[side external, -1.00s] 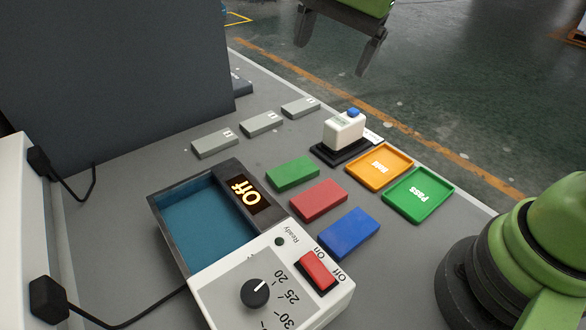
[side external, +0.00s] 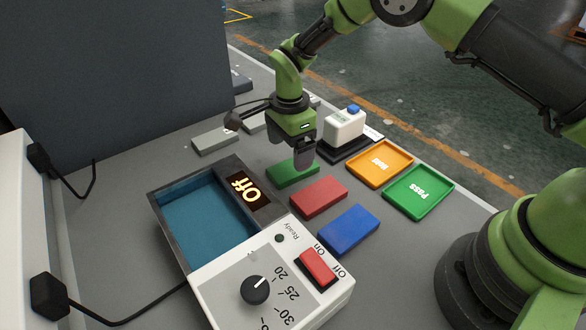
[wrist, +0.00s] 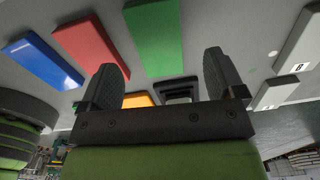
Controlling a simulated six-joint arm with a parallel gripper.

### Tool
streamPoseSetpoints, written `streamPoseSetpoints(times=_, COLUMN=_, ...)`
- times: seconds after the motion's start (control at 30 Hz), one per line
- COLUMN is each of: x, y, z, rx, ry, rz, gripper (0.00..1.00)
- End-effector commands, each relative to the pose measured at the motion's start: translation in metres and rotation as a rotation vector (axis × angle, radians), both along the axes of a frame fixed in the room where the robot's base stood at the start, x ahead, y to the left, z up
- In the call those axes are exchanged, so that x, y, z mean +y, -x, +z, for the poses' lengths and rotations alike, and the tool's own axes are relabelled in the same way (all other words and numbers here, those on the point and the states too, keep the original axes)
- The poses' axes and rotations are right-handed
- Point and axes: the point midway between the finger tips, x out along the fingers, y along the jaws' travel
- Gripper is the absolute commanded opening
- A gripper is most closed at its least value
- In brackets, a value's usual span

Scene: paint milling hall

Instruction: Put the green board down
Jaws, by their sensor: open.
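The green board (side external: 290,174) is a flat rectangular block lying on the grey table, left of the red board (side external: 318,198). My gripper (side external: 304,160) is just above the green board's far right part, pointing down, its fingers overlapping the board in the side view. In the wrist view the green board (wrist: 153,38) lies flat ahead of my fingers (wrist: 163,80), which are spread apart with nothing between them. Whether a fingertip touches the board I cannot tell.
A blue board (side external: 348,231) lies nearby. An orange tray (side external: 379,164) and a green "Pass" tray (side external: 418,192) are at the right. A white device (side external: 343,128) stands close behind my gripper. A control box (side external: 270,275) with a blue-lined basin (side external: 207,222) is in front. Grey blocks (side external: 214,141) lie behind.

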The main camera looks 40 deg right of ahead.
Motion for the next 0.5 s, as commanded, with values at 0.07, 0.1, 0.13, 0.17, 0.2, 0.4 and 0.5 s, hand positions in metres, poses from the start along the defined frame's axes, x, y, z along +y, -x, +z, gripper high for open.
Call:
streamPoseSetpoints(times=0.07, x=-0.003, y=0.002, z=-0.012, rx=0.005, ry=0.001, rz=-0.001, gripper=0.88)
streamPoseSetpoints(times=0.1, x=-0.004, y=0.003, z=-0.018, rx=0.006, ry=0.0, rz=-0.002, gripper=0.88)
streamPoseSetpoints(times=0.13, x=-0.005, y=0.003, z=-0.023, rx=0.005, ry=0.001, rz=-0.002, gripper=0.88)
streamPoseSetpoints(times=0.17, x=-0.006, y=0.004, z=-0.028, rx=0.005, ry=0.001, rz=-0.002, gripper=0.88)
streamPoseSetpoints(times=0.2, x=-0.006, y=0.003, z=-0.034, rx=0.004, ry=0.001, rz=-0.001, gripper=0.88)
streamPoseSetpoints(times=0.4, x=-0.006, y=0.003, z=-0.048, rx=0.001, ry=-0.001, rz=-0.001, gripper=0.88)
streamPoseSetpoints(times=0.5, x=-0.006, y=0.003, z=-0.048, rx=0.0, ry=-0.001, rz=-0.001, gripper=0.88)
